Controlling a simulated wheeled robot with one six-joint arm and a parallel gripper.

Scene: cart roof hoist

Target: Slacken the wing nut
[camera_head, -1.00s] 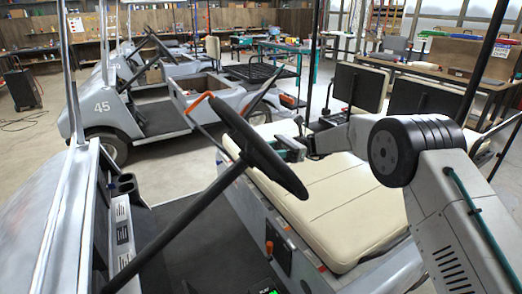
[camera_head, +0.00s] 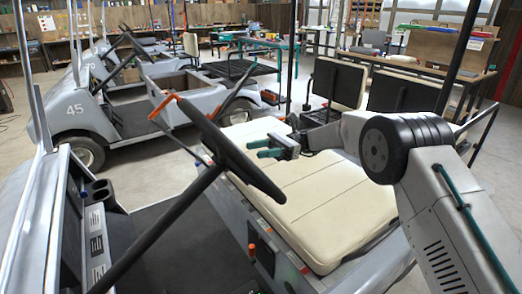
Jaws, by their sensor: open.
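I cannot make out a wing nut in this view. My gripper (camera_head: 262,147) is open and empty, with its two teal fingers pointing left. It appears over the cream seat (camera_head: 310,200), just right of the black steering wheel (camera_head: 232,152). An orange piece (camera_head: 165,106) sits at the top of a thin rod, left of the wheel's upper rim. A small orange knob (camera_head: 252,249) is on the seat's front panel.
I am beside a grey cart with its dash and cup holders (camera_head: 100,190) at left. Black seat backs (camera_head: 340,82) stand behind the seat. Workbenches line the back.

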